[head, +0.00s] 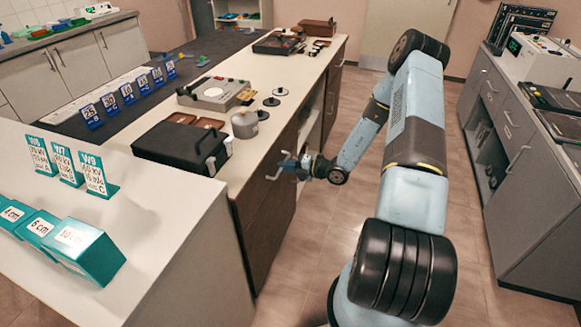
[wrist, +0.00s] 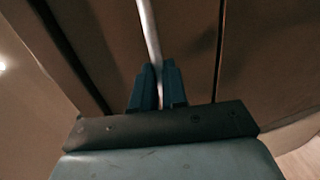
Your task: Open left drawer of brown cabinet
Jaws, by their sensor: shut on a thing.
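The brown cabinet (head: 262,222) stands under the white-topped counter in the middle of the head view. My gripper (head: 287,165) is at its front, reaching in from the right. In the wrist view, my gripper (wrist: 158,84) has both blue fingers closed around a thin pale bar handle (wrist: 149,32). The handle's end also shows in the head view (head: 273,177), just left of the fingers. Brown front panels (wrist: 185,40) with dark seams lie behind the handle. I cannot tell whether the drawer is pulled out at all.
Floor space (head: 310,235) lies between the brown cabinet and the grey cabinets (head: 520,165) on the right. A black case (head: 180,150) and a grey device (head: 213,94) stand on the countertop. Teal blocks (head: 75,248) sit on the near white counter (head: 160,245).

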